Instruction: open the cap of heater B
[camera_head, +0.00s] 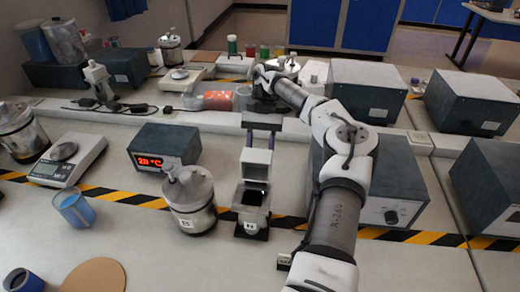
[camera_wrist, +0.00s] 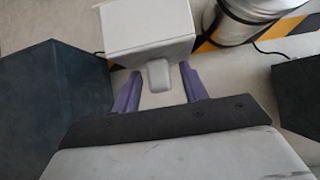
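A small white heater (camera_head: 251,216) with a dark opening on top stands at mid-bench, its front label too small to read surely. Its white cap (camera_head: 257,163) is raised, tilted up behind the opening. In the wrist view, the white cap (camera_wrist: 150,32) has a small tab (camera_wrist: 159,76) pointing toward my gripper (camera_wrist: 160,90). The purple fingers are apart, one on each side of the tab, with visible gaps. In the head view, my gripper (camera_head: 262,122) is just behind the raised cap. Whether it touches the cap cannot be told.
A metal canister (camera_head: 190,200) labelled B stands close left of the heater. A temperature display box (camera_head: 165,149) is behind it. A large dark box with a dial (camera_head: 395,200) is at right, partly behind my arm.

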